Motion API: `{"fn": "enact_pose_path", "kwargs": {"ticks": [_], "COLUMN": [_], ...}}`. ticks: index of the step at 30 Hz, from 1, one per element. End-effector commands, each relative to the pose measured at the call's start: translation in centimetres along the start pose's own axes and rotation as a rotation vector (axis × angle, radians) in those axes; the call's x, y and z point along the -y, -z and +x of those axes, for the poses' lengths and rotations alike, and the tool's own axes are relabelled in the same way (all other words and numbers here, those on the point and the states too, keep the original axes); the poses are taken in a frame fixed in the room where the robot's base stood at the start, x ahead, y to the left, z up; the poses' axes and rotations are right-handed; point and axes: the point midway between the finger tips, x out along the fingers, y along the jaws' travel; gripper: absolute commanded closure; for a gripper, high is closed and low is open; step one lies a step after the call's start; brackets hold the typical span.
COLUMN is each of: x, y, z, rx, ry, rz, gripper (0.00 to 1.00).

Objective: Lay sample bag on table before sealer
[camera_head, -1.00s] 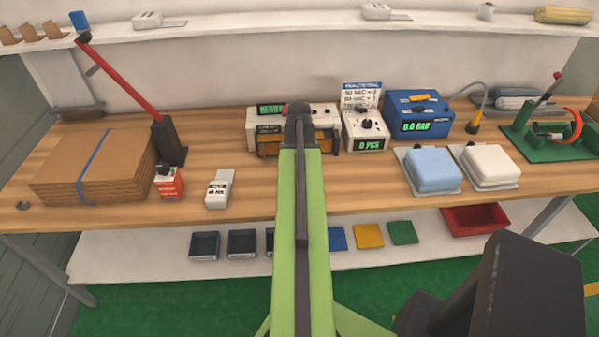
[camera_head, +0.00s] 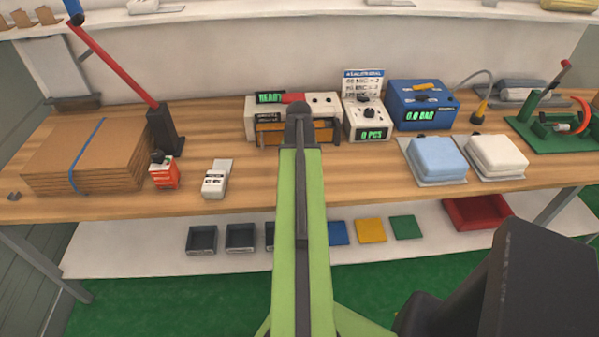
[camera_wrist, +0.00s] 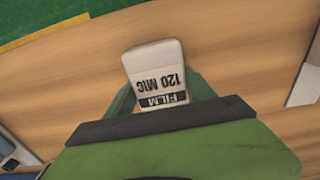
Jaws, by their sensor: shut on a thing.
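In the wrist view, a small white sample bag (camera_wrist: 155,70) marked "FILM 120 MIC" shows beyond the green jaws of my gripper (camera_wrist: 160,98). The gripper is shut on the bag, over wooden tabletop; contact between bag and table is unclear. In the head view, my green arm hides the gripper and the held bag. The sealer (camera_head: 264,132), a white machine with a "READY" display and a brown-orange front bar, stands on the table (camera_head: 370,180) behind the arm tip.
A cardboard stack (camera_head: 88,155), red-handled tool (camera_head: 115,65) and red bottle (camera_head: 164,172) stand left. A white counter box (camera_head: 366,120), blue pressure unit (camera_head: 421,105) and two padded trays (camera_head: 438,158) (camera_head: 497,155) stand right. Bare tabletop lies either side of my arm.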

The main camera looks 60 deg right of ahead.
Motion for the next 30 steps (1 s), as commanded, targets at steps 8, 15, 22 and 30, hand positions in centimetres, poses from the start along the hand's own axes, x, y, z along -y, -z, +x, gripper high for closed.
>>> {"fn": "enact_pose_path", "kwargs": {"ticks": [8,15,22,30], "x": [0.0,0.0,-0.1,-0.1], "y": [0.0,0.0,0.0,0.0], "z": [0.9,1.3,1.2,1.1], "rx": [0.0,0.0,0.0,0.0], "ry": [0.0,0.0,0.0,0.0], "rz": [0.0,0.0,0.002,0.001], "gripper": [0.82,0.34,0.11,0.11]}}
